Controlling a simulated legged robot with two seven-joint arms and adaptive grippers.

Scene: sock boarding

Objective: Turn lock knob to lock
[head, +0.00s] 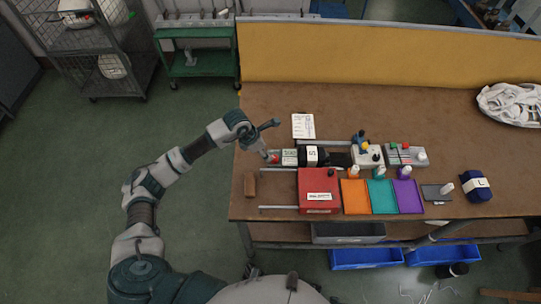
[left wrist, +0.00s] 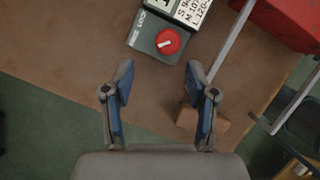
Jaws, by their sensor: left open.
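A red lock knob (left wrist: 168,41) with a white pointer bar sits on a dark grey box (left wrist: 146,40) whose lettering seems to read "PEG LOCK". In the wrist view the pointer lies nearly crosswise, slightly tilted. My left gripper (left wrist: 160,78) is open and empty. Its two blue-padded fingers are apart, and the knob shows beyond the gap between their tips, not touched. In the head view the knob (head: 274,158) is a small red spot at the left end of the box, close to my left gripper. My right gripper is not in view.
A red box (head: 318,190) with metal rails stands in front, near a brown block (head: 250,185). Coloured mats, small devices and a rolled blue sock (head: 476,186) lie to the right.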

